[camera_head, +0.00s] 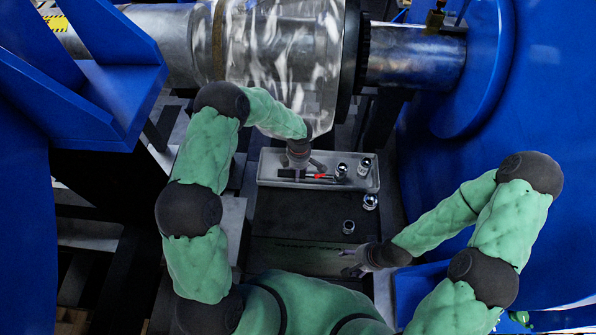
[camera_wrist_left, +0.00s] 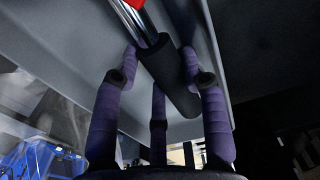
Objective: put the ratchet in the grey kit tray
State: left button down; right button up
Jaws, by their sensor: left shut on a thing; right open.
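The grey kit tray (camera_head: 310,186) stands below the large clear-and-metal cylinder in the head view. My left gripper (camera_head: 299,168) is over the tray's left half and shut on the ratchet (camera_head: 318,177), which shows a red part and a dark handle. In the left wrist view the ratchet's black handle (camera_wrist_left: 172,78) and chrome shank lie between my purple fingers (camera_wrist_left: 160,85), close against a grey surface. I cannot tell whether the ratchet touches the tray floor. My right gripper (camera_head: 352,263) is open and empty, in front of the tray to the right.
Two shiny sockets (camera_head: 363,166) (camera_head: 341,171) stand in the tray's right half. Two more lie outside it, one by the front right corner (camera_head: 370,201) and one on the dark surface (camera_head: 348,227). Blue machine housings (camera_head: 540,120) flank both sides.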

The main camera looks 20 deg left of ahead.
pick_arm(q)
jog(key=shift+w, duration=0.1)
jog(key=c, duration=1)
grip_release()
jog(key=shift+f, duration=0.1)
jog(key=shift+o, duration=0.2)
jog(key=shift+r, duration=0.4)
notch_tip(320, 180, up, 12)
jog(key=p, duration=0.2)
jog(key=shift+f, duration=0.25)
jog(key=shift+d+f, duration=0.1)
